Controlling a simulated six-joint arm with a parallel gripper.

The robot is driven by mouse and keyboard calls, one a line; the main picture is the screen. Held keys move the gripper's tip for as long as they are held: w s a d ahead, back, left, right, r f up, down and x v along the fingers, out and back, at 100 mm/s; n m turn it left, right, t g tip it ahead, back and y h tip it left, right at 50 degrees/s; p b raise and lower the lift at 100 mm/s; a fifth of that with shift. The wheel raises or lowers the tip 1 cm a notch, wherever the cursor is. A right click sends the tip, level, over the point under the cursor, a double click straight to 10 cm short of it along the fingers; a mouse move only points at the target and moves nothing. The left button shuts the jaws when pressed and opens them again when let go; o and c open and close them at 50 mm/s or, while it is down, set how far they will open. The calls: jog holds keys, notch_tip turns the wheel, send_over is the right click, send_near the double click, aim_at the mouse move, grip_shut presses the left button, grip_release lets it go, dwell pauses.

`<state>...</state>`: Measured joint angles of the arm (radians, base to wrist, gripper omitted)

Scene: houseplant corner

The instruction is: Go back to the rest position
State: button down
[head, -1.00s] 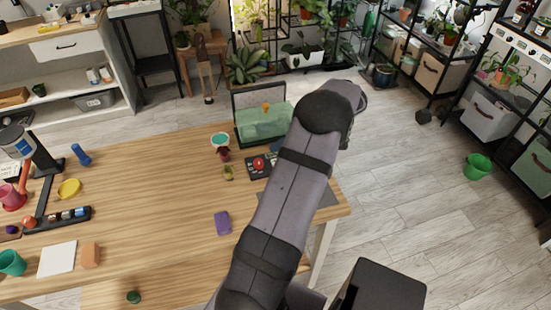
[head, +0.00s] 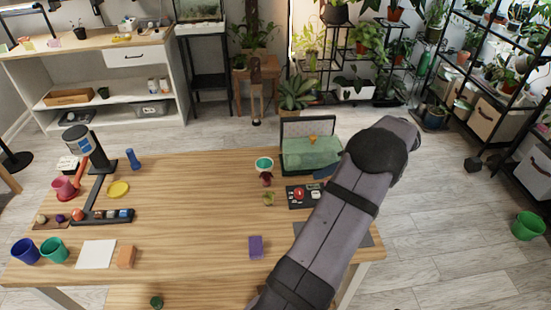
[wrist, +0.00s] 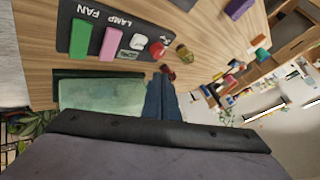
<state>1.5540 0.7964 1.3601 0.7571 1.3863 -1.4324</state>
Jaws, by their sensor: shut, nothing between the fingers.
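My arm (head: 345,215) reaches up from the lower middle of the head view, over the right part of the wooden table (head: 190,210), and bends at its dark joint. My gripper's blue fingers (wrist: 161,94) are together and empty in the wrist view. In the head view only a bit of blue (head: 325,172) shows left of the arm, beside the terrarium; the rest is hidden behind the arm.
A dark FAN and LAMP panel (wrist: 85,42) with a red knob (head: 299,193) lies near the terrarium. Small figures (head: 268,198) and a teal pot (head: 264,164) stand left of it. A purple block (head: 255,247) is nearer. The table's middle is mostly clear.

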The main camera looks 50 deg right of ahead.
jog(key=w+a+r+n+g+y+p, duration=0.1)
jog(key=w+a+g, duration=0.2)
jog(key=w+a, duration=0.5)
jog(key=w+a+r+g+p, duration=0.1)
jog(key=w+a+g, duration=0.25)
jog(key=a, duration=0.95)
jog(key=s+a+n+g+h+p, duration=0.15)
jog(key=s+a, duration=0.25)
jog(key=a, duration=0.8)
jog(key=s+a+n+g+h+p, duration=0.1)
jog(key=s+a+n+h+p, duration=0.15)
jog(key=a, duration=0.95)
notch_tip(320, 180, down, 42)
jog(key=b, duration=4.3)
jog(key=shift+s+d, duration=0.25)
jog(key=shift+s, duration=0.1)
jog(key=shift+f, duration=0.1)
